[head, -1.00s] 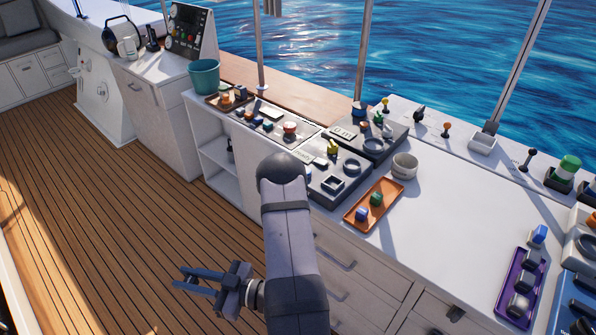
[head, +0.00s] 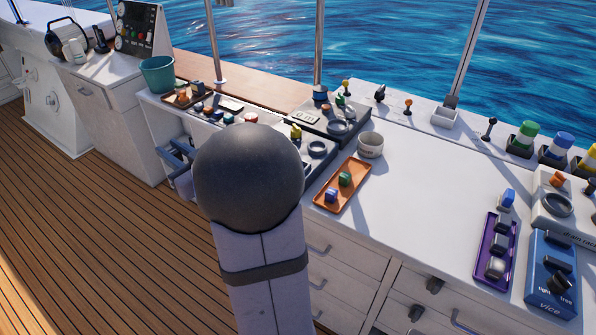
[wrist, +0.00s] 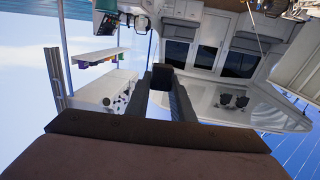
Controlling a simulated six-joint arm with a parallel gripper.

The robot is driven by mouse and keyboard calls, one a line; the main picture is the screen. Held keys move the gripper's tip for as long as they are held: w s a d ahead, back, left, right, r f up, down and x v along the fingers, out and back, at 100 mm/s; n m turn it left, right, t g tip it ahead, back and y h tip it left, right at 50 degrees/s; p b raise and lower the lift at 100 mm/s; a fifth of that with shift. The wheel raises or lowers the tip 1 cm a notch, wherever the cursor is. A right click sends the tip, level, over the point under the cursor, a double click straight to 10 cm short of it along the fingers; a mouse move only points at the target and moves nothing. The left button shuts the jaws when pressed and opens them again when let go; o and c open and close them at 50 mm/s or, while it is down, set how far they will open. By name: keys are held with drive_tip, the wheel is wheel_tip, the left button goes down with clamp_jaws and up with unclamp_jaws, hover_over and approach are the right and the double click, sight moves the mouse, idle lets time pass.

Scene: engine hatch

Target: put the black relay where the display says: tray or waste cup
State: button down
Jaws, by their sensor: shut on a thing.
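My gripper (head: 168,160) shows partly at the left of my arm in the head view, beside the counter front; my arm hides the rest. In the wrist view my gripper (wrist: 162,78) is shut on a small black block, the black relay (wrist: 162,72), at its fingertips. An orange tray (head: 328,205) on the white counter holds a blue and a green piece. A white cup (head: 370,146) stands just behind it. A small light display (head: 305,118) sits on a dark panel; its text is too small to read surely.
A purple tray (head: 484,272) with several pieces and a blue vice box (head: 553,290) are at the right. A teal bucket (head: 157,74) and a brown tray (head: 178,101) stand at the back left. The white counter (head: 430,195) is clear between the orange and purple trays.

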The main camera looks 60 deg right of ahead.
drive_tip(key=s+d+r+m+g+h, duration=0.3)
drive_tip(key=d+r+m+h, duration=0.15)
drive_tip(key=d, duration=0.35)
drive_tip(key=s+d+r+m+g+h, duration=0.2)
drive_tip(key=s+d+r+m+h, duration=0.2)
drive_tip(key=d+h, duration=0.3)
drive_tip(key=s+d+f+m+g+h, duration=0.3)
drive_tip(key=s+d+f+m+g, duration=0.3)
drive_tip(key=s+d+f+g, duration=0.2)
drive_tip(key=s+d+f, duration=0.1)
drive_tip(key=s+f, duration=0.1)
drive_tip(key=s, duration=0.1)
drive_tip(key=shift+s+d+g, duration=0.15)
drive_tip(key=shift+d+g, duration=0.15)
drive_tip(key=shift+g, duration=0.1)
drive_tip(key=shift+f, duration=2.95)
drive_tip(key=shift+f, duration=0.1)
drive_tip(key=shift+f, duration=1.75)
